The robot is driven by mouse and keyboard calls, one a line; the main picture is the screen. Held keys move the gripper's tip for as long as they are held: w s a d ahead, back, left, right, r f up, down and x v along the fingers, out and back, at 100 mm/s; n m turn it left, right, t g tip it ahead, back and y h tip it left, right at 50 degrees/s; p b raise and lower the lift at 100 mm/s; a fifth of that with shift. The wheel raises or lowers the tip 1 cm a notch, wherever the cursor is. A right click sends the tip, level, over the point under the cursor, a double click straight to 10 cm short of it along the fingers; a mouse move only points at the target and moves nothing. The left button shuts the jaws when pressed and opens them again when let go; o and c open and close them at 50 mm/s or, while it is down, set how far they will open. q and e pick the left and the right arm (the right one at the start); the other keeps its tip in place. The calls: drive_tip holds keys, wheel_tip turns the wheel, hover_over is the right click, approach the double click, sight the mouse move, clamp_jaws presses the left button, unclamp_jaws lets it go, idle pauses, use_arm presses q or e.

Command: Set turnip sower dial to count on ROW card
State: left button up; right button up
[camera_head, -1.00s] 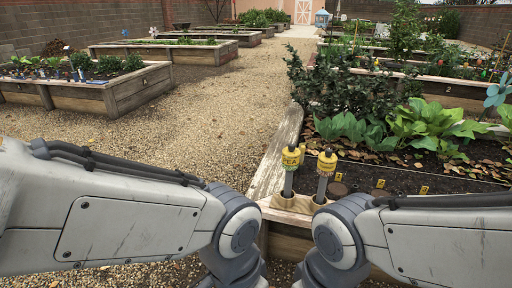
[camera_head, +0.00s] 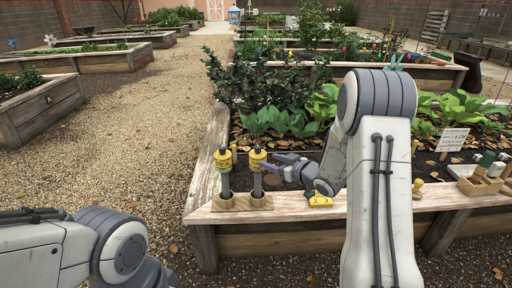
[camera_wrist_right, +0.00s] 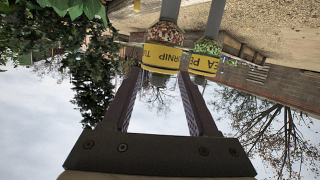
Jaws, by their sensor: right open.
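The turnip sower (camera_head: 257,158), a grey tube with a yellow-labelled head, stands upright in a wooden holder (camera_head: 243,203) on the bed's corner. In the right wrist view its yellow "TURNIP" label (camera_wrist_right: 162,57) shows upside down, with speckled seeds in a clear section. The pea sower (camera_head: 224,160) stands left of it; its "PEA" label (camera_wrist_right: 205,65) also shows. My right gripper (camera_head: 278,163) is open, close to the right of the turnip sower's head. Its fingers (camera_wrist_right: 160,80) point at that head with nothing held. The dial setting is not readable. My left gripper is out of view.
A white sign (camera_head: 452,139) with unreadable text stands in the bed at right. A wooden caddy (camera_head: 477,183) with bottles sits on the rim (camera_head: 430,198). Leafy plants fill the bed behind; gravel is open at left.

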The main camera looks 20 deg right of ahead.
sight(260, 150)
drive_tip(key=w+y+b, duration=0.1)
drive_tip(key=w, duration=0.1)
drive_tip(key=w+a+t+y, duration=0.1)
drive_tip(key=w, duration=0.1)
drive_tip(key=w+a+r+n+y+b, duration=0.1)
drive_tip(key=w+y, duration=0.1)
drive_tip(key=w, duration=0.1)
drive_tip(key=shift+a+t+b, duration=0.25)
drive_tip(key=shift+t+b, duration=0.1)
drive_tip(key=shift+t, duration=0.05)
clamp_jaws()
